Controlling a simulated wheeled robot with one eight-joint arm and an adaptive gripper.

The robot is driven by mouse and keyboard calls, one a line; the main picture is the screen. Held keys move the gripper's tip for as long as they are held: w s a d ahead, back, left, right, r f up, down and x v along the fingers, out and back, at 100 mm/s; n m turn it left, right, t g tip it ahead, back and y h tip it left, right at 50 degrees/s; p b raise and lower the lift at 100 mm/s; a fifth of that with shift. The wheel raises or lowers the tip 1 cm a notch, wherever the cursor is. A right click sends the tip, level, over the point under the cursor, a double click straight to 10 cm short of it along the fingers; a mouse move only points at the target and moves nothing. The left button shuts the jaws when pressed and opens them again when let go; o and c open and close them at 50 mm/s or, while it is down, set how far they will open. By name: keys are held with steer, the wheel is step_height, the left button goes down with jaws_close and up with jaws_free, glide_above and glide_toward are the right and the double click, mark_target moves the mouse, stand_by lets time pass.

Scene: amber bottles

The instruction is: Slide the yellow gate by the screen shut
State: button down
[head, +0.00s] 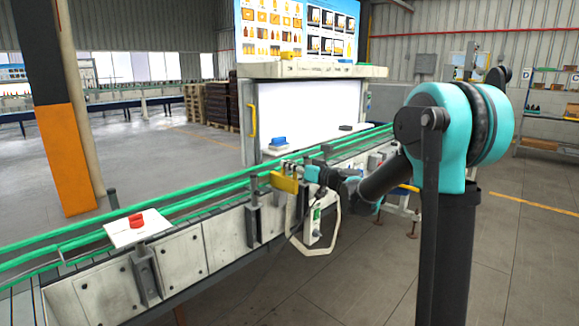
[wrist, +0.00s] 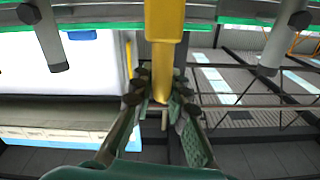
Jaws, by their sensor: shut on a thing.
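The yellow gate (head: 284,183) is at the green-railed conveyor, in front of the white inspection booth under the screen (head: 300,30). In the wrist view, the gate (wrist: 164,22) is a yellow bar coming from the top middle down between my fingers. My gripper (wrist: 160,97) is closed around its narrow lower end, with one finger on each side. In the head view, my gripper (head: 307,173) reaches the gate from the right. The fingertips are small there, and the arm hides part of the conveyor behind.
The conveyor (head: 203,250) runs from the lower left to the booth, with green rails and posts. A white plate (head: 122,237) with a red button (head: 136,220) sits on its near side. A blue object (head: 278,143) lies by the booth. The floor at the front right is clear.

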mark_target(277, 173)
steer(key=x, duration=0.6)
steer(key=shift+w+a, duration=0.1)
steer(key=shift+a, duration=0.15)
steer(key=c, duration=1.5)
jaws_free()
steer(key=shift+a, duration=0.15)
steer(key=shift+c, duration=0.2)
steer(key=v, duration=1.2)
steer(key=shift+w, duration=0.1)
steer(key=s+d+f+m+g+h, duration=0.2)
steer(key=s+d+f+h, duration=0.2)
steer(key=s+d+f, duration=0.4)
steer(key=s+d+f+m+g+h, duration=0.2)
steer(key=s+d+f+h, duration=0.3)
steer(key=s+d+f, duration=0.3)
steer(key=s+d+f+m+g+h, duration=0.2)
steer(key=s+d+f, duration=0.6)
steer(key=s, duration=1)
step_height(277, 173, down, 5)
steer(key=m+h, duration=0.2)
steer(key=h, duration=0.1)
steer(key=shift+s+d+g, duration=0.25)
steer(key=shift+d+g, duration=0.05)
steer(key=shift+g, duration=0.1)
